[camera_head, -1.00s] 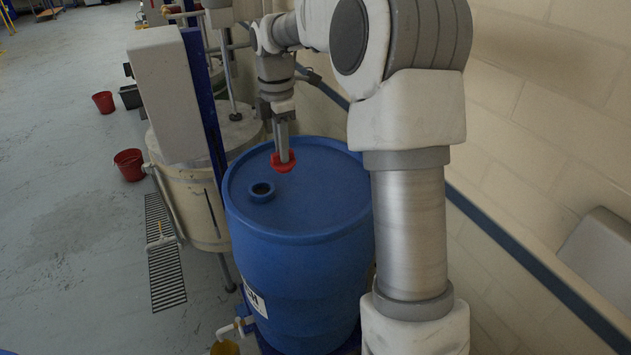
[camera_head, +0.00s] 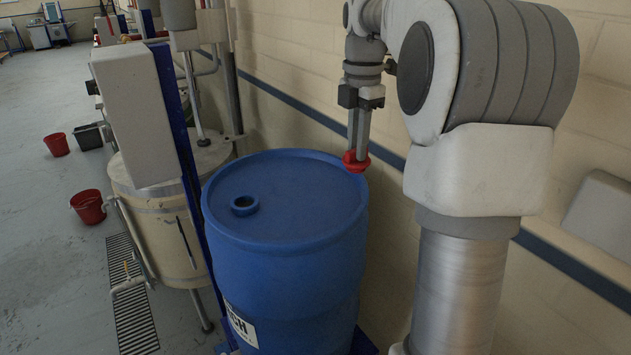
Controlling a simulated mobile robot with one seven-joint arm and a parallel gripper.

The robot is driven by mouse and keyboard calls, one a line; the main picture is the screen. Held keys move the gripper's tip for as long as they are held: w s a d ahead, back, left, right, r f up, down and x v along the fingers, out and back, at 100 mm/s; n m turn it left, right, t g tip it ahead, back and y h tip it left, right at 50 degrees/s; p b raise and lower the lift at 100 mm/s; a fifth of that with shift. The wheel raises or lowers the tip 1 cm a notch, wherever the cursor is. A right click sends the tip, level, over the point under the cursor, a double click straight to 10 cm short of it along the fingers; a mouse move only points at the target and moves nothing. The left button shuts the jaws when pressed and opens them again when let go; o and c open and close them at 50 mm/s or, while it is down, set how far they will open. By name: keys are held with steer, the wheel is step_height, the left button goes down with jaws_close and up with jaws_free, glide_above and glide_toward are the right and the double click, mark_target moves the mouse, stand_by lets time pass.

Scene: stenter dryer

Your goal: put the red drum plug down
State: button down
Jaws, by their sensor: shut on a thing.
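The red drum plug (camera_head: 356,162) is at the tip of my gripper (camera_head: 357,148), which points down and is shut on it. In the picture the plug overlaps the right rim of the blue drum (camera_head: 290,215). I cannot tell whether it touches the rim or hangs above or beyond it. The drum stands upright with a flat blue top. An open bung hole with a raised collar (camera_head: 244,205) is at the left of the top, well apart from the plug.
A cream vat (camera_head: 150,190) and a blue post (camera_head: 180,130) with a white box (camera_head: 135,115) stand left of the drum. A brick wall (camera_head: 300,60) runs close behind. Red buckets (camera_head: 88,207) and a floor grate (camera_head: 130,300) are left. The drum top is clear.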

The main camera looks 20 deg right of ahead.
steer(key=w+a+f, duration=0.1)
steer(key=a, duration=0.1)
steer(key=w+a+f, duration=0.4)
steer(key=shift+a+f+p, duration=0.1)
steer(key=shift+a+p, duration=0.25)
steer(key=shift+a, duration=0.05)
steer(key=shift+f, duration=1.95)
steer(key=shift+f, duration=0.15)
steer(key=c, duration=0.8)
jaws_free()
steer(key=shift+c, duration=0.2)
